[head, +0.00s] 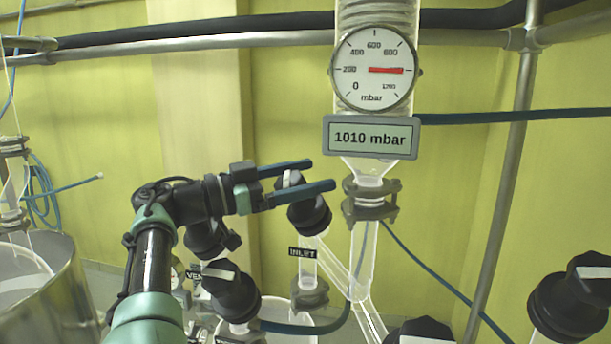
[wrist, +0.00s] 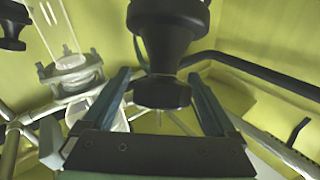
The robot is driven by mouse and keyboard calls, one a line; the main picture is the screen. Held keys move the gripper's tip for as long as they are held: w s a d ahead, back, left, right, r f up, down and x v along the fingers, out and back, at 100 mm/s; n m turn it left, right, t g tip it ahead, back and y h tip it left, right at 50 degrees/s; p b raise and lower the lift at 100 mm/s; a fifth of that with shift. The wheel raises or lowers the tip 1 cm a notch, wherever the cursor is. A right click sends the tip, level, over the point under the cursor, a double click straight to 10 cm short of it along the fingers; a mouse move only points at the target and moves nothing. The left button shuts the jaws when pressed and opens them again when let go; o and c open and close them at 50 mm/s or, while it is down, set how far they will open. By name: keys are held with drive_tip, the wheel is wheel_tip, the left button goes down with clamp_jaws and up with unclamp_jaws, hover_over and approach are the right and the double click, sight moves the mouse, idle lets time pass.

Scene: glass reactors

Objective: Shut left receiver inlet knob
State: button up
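The inlet knob is a black valve cap with a white bar (head: 289,181), above the tag "INLET" (head: 302,253), left of the gauge column. The white bar stands roughly upright in the picture, partly hidden by my fingers. My gripper (head: 322,173) reaches in from the left, with its two dark fingers spread on either side of the knob's top. In the wrist view, a black knob (wrist: 163,94) sits between the open fingers (wrist: 158,73), with a visible gap on each side. I cannot tell whether either finger touches it.
A round gauge (head: 373,70) and a "1010 mbar" display (head: 371,137) are on the glass column to the right. Another black knob (head: 231,290) by a partly hidden tag stands below my arm. More black knobs (head: 570,300) are at lower right. A metal vessel (head: 55,300) stands at left.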

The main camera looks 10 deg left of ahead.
drive_tip(key=shift+r, duration=0.1)
wheel_tip(320, 180, up, 10)
drive_tip(key=p, duration=0.6)
drive_tip(key=shift+p, duration=0.3)
